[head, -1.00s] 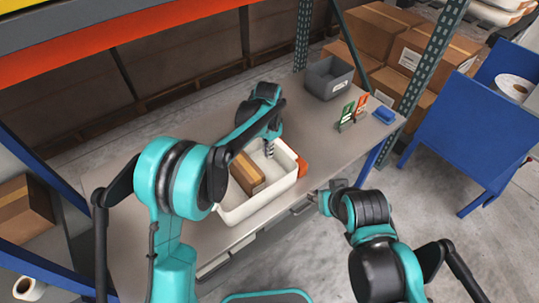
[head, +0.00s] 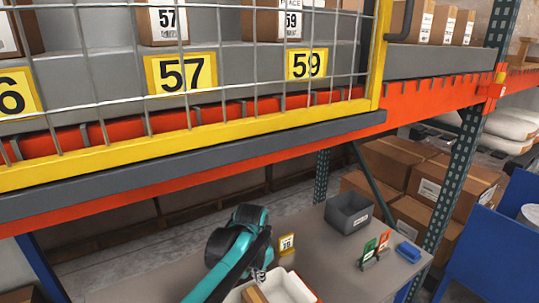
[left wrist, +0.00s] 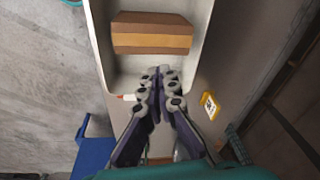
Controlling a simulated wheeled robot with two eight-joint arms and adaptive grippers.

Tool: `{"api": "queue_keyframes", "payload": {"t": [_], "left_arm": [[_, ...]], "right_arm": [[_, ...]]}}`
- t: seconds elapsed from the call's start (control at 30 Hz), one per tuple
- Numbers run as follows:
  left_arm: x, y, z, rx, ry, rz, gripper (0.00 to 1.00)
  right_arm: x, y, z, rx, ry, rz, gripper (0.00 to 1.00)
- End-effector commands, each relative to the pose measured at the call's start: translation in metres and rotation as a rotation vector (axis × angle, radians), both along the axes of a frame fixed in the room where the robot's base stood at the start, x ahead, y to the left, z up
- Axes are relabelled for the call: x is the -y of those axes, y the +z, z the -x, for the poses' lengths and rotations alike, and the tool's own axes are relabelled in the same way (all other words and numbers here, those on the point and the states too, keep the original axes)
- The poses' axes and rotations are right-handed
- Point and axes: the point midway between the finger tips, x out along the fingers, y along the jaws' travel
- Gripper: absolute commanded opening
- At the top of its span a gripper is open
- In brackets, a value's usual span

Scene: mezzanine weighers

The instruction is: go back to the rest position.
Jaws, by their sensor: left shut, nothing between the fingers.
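My left gripper (head: 260,276) is over the white tote (head: 289,290) on the grey table, partly cut by the bottom of the head view. In the left wrist view its fingers (left wrist: 159,82) are shut together with nothing between them. They point at the tote (left wrist: 204,50) from above its near end. A brown box (left wrist: 152,33) lies in the tote, apart from the fingers; a corner of it (head: 254,295) shows in the head view. My right gripper is not in view.
A yellow number tag (head: 287,244) stands on the table behind the tote. An orange rack beam (head: 200,180) with yellow-framed mesh runs above the table.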

Motion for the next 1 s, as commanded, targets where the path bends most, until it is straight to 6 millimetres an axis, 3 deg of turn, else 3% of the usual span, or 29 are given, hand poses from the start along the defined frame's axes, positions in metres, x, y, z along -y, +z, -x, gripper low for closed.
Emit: {"api": "queue_keyframes", "payload": {"t": [0.1, 0.27, 0.4, 0.6, 0.8, 1.0], "left_arm": [[-0.039, 0.021, 0.036, 0.072, 0.131, 0.036, 0.0], [-0.081, 0.033, 0.085, 0.172, 0.305, 0.09, 0.0], [-0.111, 0.029, 0.129, 0.26, 0.452, 0.141, 0.0], [-0.139, 0.01, 0.177, 0.364, 0.618, 0.205, 0.0], [-0.15, -0.003, 0.196, 0.412, 0.693, 0.238, 0.0], [-0.151, -0.004, 0.197, 0.417, 0.701, 0.241, 0.0]], "right_arm": [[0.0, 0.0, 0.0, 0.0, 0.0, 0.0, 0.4], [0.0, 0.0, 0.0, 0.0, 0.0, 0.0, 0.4], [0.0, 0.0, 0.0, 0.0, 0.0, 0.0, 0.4], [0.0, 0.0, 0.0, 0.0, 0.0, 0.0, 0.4], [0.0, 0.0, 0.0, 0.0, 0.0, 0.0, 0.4], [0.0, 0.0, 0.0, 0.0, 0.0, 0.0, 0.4]]}}
